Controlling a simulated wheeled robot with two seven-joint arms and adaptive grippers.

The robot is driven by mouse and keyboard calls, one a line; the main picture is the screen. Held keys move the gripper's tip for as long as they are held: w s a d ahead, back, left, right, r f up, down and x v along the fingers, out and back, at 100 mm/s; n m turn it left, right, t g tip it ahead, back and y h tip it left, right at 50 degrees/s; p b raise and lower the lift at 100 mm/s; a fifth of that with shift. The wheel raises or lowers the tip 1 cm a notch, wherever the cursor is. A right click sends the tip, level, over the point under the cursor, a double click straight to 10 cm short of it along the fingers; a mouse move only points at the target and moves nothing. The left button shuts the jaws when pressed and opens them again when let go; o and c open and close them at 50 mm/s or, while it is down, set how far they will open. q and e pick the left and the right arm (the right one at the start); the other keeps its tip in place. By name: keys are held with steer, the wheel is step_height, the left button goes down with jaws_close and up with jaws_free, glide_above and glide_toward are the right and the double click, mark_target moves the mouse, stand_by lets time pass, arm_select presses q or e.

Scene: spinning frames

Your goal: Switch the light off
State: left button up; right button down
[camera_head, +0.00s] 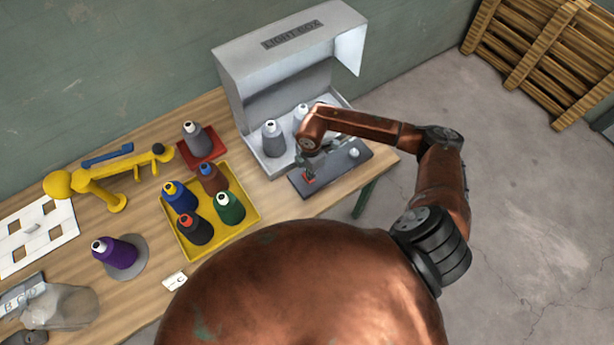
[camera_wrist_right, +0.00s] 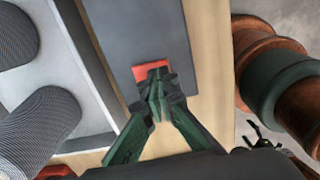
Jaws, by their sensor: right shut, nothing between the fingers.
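The grey light box (camera_head: 262,85) stands at the back of the table, with grey cones (camera_head: 273,138) inside it. A dark control panel (camera_head: 342,168) lies along its front, with a red switch (camera_head: 310,176) near its left end and a pale round knob (camera_head: 353,153) near its right end. My right gripper (camera_head: 309,171) is shut and empty, pointing down at the red switch. In the right wrist view its fingertips (camera_wrist_right: 158,84) overlap the red switch (camera_wrist_right: 150,71); I cannot tell whether they touch it. My left gripper is out of view.
A yellow tray (camera_head: 252,209) with several cones stands left of the panel. A grey cone (camera_head: 196,138) sits on a red base behind it. A yellow jointed device (camera_head: 100,185) and a purple cone (camera_head: 117,252) are farther left. The table ends just right of the panel.

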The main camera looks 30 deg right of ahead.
steer(key=shift+f+b, duration=0.6)
steer(key=shift+f, duration=0.4)
stand_by(0.3)
steer(key=shift+r+p, duration=2.75)
steer(key=shift+r, duration=0.85)
steer(key=shift+a, duration=0.1)
